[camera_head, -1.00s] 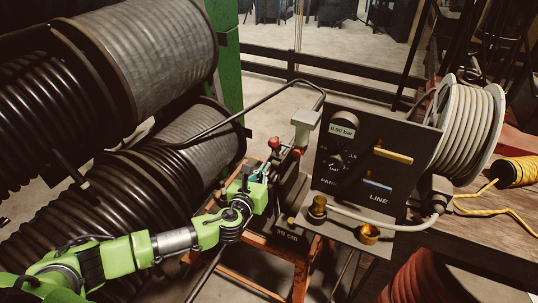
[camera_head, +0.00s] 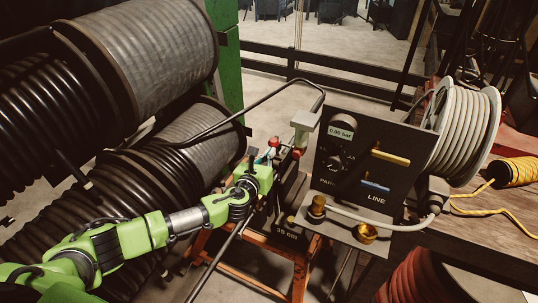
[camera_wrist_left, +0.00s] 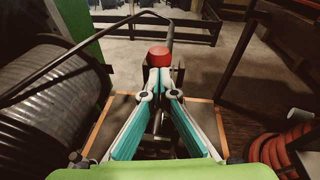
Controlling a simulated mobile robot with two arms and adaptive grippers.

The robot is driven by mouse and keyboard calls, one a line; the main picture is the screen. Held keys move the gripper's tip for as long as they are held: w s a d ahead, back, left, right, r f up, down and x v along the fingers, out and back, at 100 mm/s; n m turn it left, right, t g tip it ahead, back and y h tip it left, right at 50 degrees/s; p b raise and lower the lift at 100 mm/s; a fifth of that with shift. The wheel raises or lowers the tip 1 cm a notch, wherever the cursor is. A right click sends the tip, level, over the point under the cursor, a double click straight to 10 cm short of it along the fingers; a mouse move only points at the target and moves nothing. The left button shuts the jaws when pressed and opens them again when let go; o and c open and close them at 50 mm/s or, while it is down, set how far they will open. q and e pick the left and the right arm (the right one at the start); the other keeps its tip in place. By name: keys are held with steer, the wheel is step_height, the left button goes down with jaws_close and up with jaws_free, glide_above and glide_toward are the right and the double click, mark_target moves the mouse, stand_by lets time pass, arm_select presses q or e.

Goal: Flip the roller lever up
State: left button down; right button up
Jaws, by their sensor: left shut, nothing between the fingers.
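Two red knobs stand close together on the small machine left of the control panel, one at the left (camera_head: 274,142) and one at the right (camera_head: 297,153). Which of them belongs to the roller lever I cannot tell. My left gripper (camera_head: 267,157) is shut and empty, just below the left knob. In the left wrist view, the teal-and-white fingers (camera_wrist_left: 159,75) meet at their tips right in front of a red knob (camera_wrist_left: 158,55), which shows just beyond them. Whether they touch it is not clear. Most of the lever below the knob is hidden by the fingers.
A dark control panel (camera_head: 362,155) with a pressure gauge and yellow and blue handles stands right of the gripper. Large hose reels (camera_head: 150,55) fill the left side. An orange frame (camera_head: 245,262) carries the machine. A bent black bar (camera_head: 265,98) arches behind.

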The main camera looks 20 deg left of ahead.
mark_target(275, 140)
arm_select(q)
steer(key=shift+w+r+p, duration=0.35)
steer(key=shift+r+p, duration=0.05)
steer(key=shift+r, duration=0.2)
steer(key=shift+w+r+p, duration=0.3)
steer(key=shift+r+p, duration=0.05)
steer(key=shift+r, duration=0.25)
steer(key=w+r+p, duration=0.1)
steer(key=w+r, duration=0.1)
steer(key=w+r+p, duration=0.1)
steer(key=shift+d+r+p, duration=0.15)
steer(key=shift+d+p, duration=0.15)
steer(key=w+r, duration=0.2)
steer(key=w, duration=0.3)
steer(key=shift+w+d+r+p, duration=0.2)
steer(key=shift+d+r+p, duration=0.2)
